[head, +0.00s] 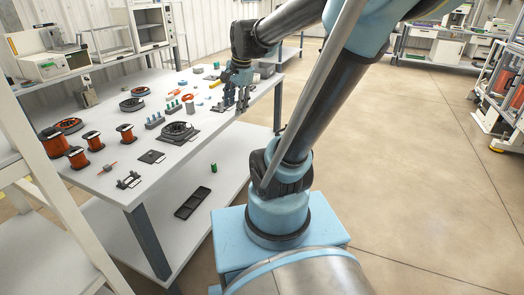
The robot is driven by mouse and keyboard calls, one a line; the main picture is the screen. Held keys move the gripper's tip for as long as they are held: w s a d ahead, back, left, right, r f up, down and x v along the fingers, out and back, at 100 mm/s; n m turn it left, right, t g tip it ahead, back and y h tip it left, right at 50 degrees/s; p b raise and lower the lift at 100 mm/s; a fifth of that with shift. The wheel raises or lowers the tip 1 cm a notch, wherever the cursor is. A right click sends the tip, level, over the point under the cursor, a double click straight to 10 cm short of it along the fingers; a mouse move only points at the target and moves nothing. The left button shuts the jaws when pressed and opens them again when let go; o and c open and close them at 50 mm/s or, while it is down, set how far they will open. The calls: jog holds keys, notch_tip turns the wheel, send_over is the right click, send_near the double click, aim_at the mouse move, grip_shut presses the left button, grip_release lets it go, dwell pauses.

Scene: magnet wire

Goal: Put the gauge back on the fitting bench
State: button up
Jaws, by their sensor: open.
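The white bench (112,183) stands at left with many small parts on top; I cannot tell from here whether it is the fitting bench. No thing can be told for certain as the gauge, since the parts are small and some lie behind my gripper. My gripper (236,103) is open, pointing down over the bench top near its far right edge. Small dark parts stand close beside and below it; I cannot tell whether it touches any. Nothing is clearly held between its fingers.
Orange wire spools (92,140) stand at the bench's left. A black round fixture (179,131) sits mid-bench, and a dark tray (192,202) and a green cylinder (213,168) rest on the lower shelf. Equipment racks line the back. The floor (420,160) at right is clear.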

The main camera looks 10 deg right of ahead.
jog(key=s+d+f+n, duration=0.3)
jog(key=s+f+n, duration=0.2)
jog(key=s, duration=0.3)
jog(key=s+d+f+n+h, duration=0.1)
jog(key=s+d+f+n, duration=0.2)
jog(key=s+f+n, duration=0.3)
jog(key=shift+s+f+n, duration=0.15)
jog(key=shift+s+n, duration=0.15)
jog(key=shift+s, duration=0.65)
jog(key=shift+d, duration=0.1)
jog(key=shift+w+f+g, duration=0.2)
jog(key=shift+w+g, duration=0.1)
jog(key=shift+w, duration=0.15)
